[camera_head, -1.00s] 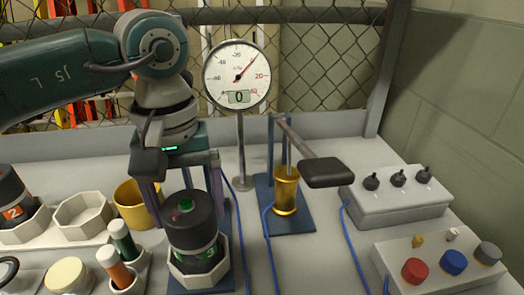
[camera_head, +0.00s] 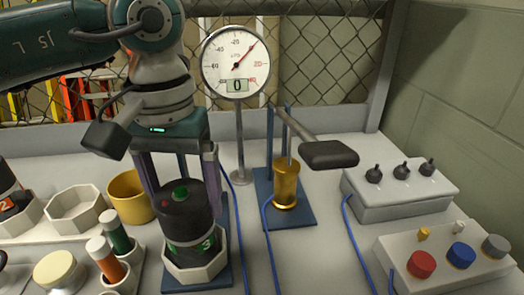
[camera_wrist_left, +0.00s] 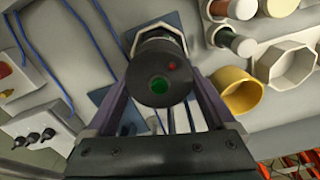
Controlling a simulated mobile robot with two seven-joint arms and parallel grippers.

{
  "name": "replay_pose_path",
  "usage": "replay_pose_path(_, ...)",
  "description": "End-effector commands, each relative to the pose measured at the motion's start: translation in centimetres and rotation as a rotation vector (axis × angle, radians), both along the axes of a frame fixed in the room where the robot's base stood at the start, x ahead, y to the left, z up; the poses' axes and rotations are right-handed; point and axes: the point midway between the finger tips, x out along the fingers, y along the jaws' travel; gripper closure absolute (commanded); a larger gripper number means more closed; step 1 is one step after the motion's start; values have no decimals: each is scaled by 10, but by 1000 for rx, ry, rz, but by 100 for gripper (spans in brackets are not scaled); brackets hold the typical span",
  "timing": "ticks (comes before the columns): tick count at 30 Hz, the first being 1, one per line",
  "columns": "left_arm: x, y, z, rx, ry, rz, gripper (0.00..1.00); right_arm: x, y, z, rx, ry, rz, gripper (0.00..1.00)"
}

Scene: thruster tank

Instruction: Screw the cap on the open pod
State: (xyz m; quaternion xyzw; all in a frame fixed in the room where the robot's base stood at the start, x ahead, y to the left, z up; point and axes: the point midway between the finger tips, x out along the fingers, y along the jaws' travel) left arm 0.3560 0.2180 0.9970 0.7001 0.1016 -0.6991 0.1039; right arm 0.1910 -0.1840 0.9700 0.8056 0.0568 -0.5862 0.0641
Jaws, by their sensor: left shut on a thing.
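The pod marked 3 (camera_head: 193,244), with a green band, stands upright in a white octagonal holder (camera_head: 196,272). A dark round cap (camera_head: 184,212) sits on its top, with a green button and a small red dot; it also shows in the left wrist view (camera_wrist_left: 158,72). I cannot see whether the thread is fully seated. My left gripper (camera_head: 182,198) comes from behind and is shut on the cap, one finger on each side; its fingers also show in the left wrist view (camera_wrist_left: 160,84). My right gripper is not in view.
A yellow cup (camera_head: 130,197) and an empty octagonal holder (camera_head: 75,210) stand left of the pod. Orange and green tubes (camera_head: 109,262) stand in front left. A brass cylinder (camera_head: 285,185) under a lever (camera_head: 328,154), a gauge (camera_head: 235,62) and control boxes (camera_head: 400,195) are to the right.

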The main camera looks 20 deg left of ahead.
Motion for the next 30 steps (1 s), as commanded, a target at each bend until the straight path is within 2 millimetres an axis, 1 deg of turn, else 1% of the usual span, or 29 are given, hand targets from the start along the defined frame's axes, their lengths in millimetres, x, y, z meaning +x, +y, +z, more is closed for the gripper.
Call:
replay_pose_path(1, 0, 2, -2, 5, 0, -25, 60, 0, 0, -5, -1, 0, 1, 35)
replay_pose_path(15, 0, 3, -3, 9, 4, -290, 60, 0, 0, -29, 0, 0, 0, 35)
replay_pose_path(17, -1, 3, -1, 8, 5, -290, 60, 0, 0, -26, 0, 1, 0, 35)
replay_pose_path(19, -1, 3, -1, 9, 5, -297, 60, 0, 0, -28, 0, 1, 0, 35)
replay_pose_path(30, -1, 4, -3, 12, 5, -448, 60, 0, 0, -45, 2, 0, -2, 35)
